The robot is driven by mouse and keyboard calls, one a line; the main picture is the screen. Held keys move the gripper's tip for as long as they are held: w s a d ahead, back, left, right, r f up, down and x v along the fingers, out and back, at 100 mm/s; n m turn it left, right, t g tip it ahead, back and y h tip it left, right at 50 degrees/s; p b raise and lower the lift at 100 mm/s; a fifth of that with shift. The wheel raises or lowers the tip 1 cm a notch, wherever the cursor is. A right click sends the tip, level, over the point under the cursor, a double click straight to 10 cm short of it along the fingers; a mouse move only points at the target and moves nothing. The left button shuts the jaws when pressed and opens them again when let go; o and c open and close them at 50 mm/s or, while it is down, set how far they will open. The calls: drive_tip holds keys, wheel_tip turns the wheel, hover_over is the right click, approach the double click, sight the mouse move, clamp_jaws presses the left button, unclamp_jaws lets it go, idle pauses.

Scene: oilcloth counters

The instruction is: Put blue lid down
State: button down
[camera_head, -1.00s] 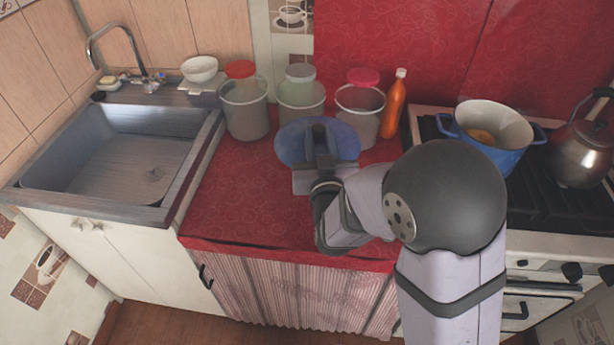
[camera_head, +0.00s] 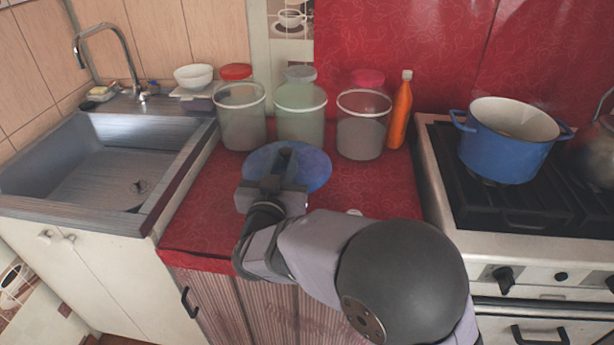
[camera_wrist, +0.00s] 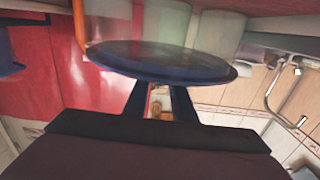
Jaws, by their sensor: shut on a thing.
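The blue lid (camera_head: 312,168) is a round disc in front of the clear jars, over the red counter (camera_head: 385,195). My gripper (camera_head: 284,165) is shut on the lid from the near side. In the wrist view the lid (camera_wrist: 165,62) spans the fingertips and shows edge-on. I cannot tell whether its underside touches the counter. The gripper's fingers hide part of the lid.
Several clear jars, such as the middle one (camera_head: 300,115), stand behind the lid. An orange bottle (camera_head: 400,112) stands to their right. The sink (camera_head: 110,150) is at left. A blue pot (camera_head: 505,145) sits on the stove (camera_head: 455,190).

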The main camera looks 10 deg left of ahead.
drive_tip(key=shift+f+b, duration=0.8)
drive_tip(key=shift+f, duration=4.25)
drive_tip(key=shift+f, duration=0.15)
drive_tip(key=c, duration=1.5)
unclamp_jaws()
drive_tip(key=shift+o, duration=0.2)
drive_tip(key=shift+o, duration=0.3)
drive_tip(key=s, duration=1.2)
